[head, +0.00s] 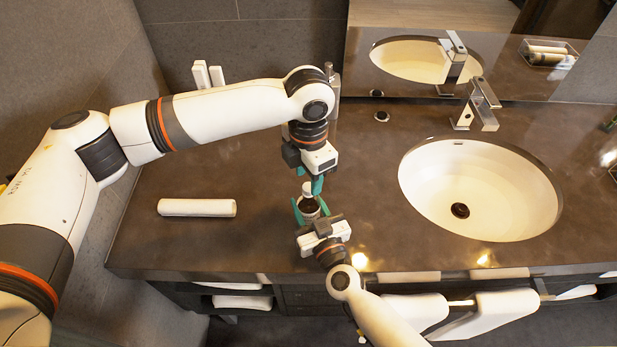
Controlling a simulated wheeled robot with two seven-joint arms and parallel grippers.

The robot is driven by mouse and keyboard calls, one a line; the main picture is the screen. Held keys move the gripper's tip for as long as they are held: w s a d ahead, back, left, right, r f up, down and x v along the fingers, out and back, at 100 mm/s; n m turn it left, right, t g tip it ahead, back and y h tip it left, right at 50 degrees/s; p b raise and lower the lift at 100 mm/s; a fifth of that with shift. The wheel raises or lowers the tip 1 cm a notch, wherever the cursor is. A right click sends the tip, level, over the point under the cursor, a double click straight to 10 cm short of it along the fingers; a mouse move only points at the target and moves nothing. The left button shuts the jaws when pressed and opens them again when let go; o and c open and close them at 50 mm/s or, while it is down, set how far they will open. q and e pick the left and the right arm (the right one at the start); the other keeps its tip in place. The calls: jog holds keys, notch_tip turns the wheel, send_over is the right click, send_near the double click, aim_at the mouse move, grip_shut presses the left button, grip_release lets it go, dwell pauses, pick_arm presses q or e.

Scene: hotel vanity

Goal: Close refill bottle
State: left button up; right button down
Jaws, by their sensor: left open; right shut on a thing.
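A rolled white towel (197,207) lies to the left on the dark counter (255,245). The sink (480,190) and faucet (478,105) are to the right. A small round item (381,116) sits near the mirror. White towels (505,306) hang below the front edge.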

pick_arm(q)
notch_tip(320, 180, up, 2)
jog(key=shift+r, duration=0.25)
jog(key=shift+c, duration=0.3)
